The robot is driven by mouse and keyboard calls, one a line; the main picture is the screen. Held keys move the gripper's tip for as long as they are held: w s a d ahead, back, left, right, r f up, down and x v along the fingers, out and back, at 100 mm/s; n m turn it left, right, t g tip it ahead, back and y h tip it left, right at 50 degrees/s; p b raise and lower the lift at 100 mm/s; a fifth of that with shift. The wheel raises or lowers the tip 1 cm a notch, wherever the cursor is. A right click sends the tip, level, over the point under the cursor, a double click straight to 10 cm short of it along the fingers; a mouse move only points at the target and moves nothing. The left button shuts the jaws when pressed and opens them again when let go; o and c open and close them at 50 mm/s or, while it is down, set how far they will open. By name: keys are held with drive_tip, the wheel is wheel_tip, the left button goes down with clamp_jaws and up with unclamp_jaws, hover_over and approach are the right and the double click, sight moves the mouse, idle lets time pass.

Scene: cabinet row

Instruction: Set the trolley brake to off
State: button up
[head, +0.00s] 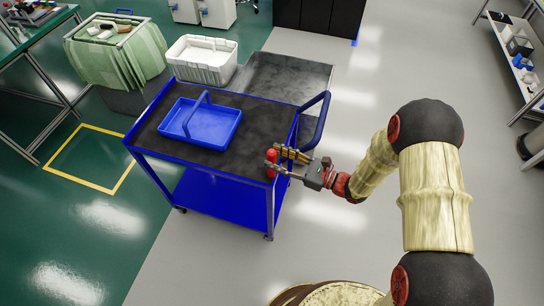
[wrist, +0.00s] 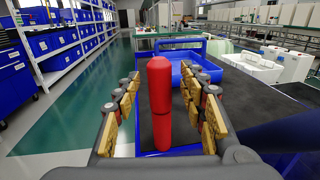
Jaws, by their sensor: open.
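The trolley (head: 240,165) has a blue frame, a dark top and a blue lower shelf. A red upright lever with a rounded top, seemingly the brake lever (wrist: 160,105), stands at the trolley's near right corner. It also shows in the head view (head: 271,157), partly hidden by my fingers. My gripper (head: 278,160) is open at that corner. In the wrist view its fingers lie left and right of the lever, with gaps showing on both sides.
A blue tray with a handle (head: 219,132) sits on the trolley top. The trolley's blue push handle (head: 320,120) rises close to my gripper. A white bin (head: 203,66) and a green-draped cart (head: 120,55) stand behind.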

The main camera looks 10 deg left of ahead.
drive_tip(key=shift+x, duration=1.1)
drive_tip(key=shift+c, duration=1.1)
drive_tip(key=c, duration=0.7)
clamp_jaws()
